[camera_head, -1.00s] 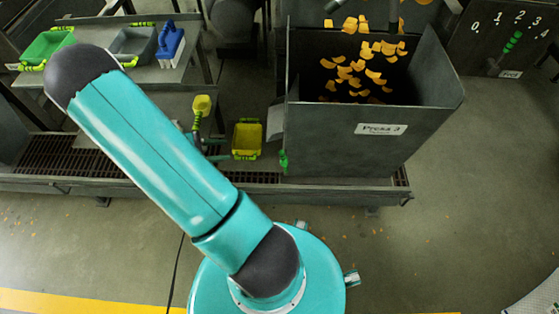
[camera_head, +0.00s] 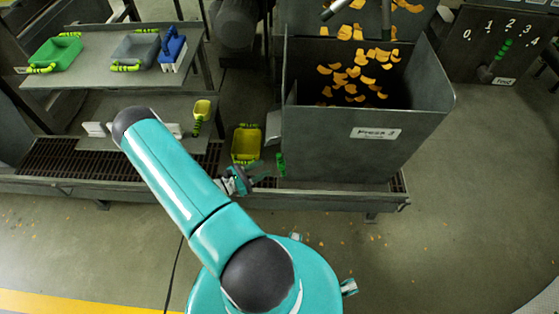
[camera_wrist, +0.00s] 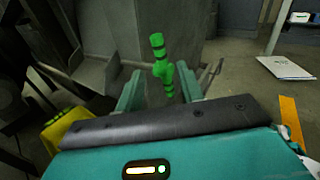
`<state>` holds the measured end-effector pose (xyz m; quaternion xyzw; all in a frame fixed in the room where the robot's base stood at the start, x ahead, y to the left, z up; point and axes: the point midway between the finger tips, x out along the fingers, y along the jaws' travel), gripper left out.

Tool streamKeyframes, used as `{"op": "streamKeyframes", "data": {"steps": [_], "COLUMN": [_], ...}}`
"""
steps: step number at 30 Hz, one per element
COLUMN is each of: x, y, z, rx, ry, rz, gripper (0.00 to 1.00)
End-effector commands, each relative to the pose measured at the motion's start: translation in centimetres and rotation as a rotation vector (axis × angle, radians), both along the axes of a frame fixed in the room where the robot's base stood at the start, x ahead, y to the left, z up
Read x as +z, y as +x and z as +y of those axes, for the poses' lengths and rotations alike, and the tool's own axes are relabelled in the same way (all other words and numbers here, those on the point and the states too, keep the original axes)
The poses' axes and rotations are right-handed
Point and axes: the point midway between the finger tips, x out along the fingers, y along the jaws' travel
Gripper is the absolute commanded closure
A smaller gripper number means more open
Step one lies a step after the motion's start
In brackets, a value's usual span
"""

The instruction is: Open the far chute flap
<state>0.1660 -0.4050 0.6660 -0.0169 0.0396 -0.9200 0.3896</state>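The grey press hopper (camera_head: 340,150), labelled Press 3, stands right of centre in the head view. A green grip with dark bands (camera_head: 281,164) sits at its lower left edge, and a grey chute plate (camera_head: 273,127) juts out above it. I cannot tell which part is the far chute flap. My gripper (camera_head: 262,174) is just left of the green grip. In the wrist view, my gripper (camera_wrist: 161,88) is open, and the green grip (camera_wrist: 162,62) shows between its two fingers in the picture. I cannot tell whether they touch it.
A yellow bin (camera_head: 246,145) stands just left of the hopper, close to my gripper. A yellow scoop (camera_head: 201,112) and shelves with a green tray (camera_head: 56,53) are further left. A lever panel (camera_head: 497,50) is at right.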

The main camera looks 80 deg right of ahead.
Motion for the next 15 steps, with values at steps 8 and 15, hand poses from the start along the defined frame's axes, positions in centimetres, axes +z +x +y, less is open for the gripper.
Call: {"op": "streamKeyframes", "data": {"steps": [8,15], "x": [0.0,0.0], "y": [-4.0,-5.8], "z": [-3.8,-5.6], "rx": [-0.003,0.002], "ry": [0.0,0.0], "rz": [0.0,-0.002], "gripper": [0.62,0.62]}}
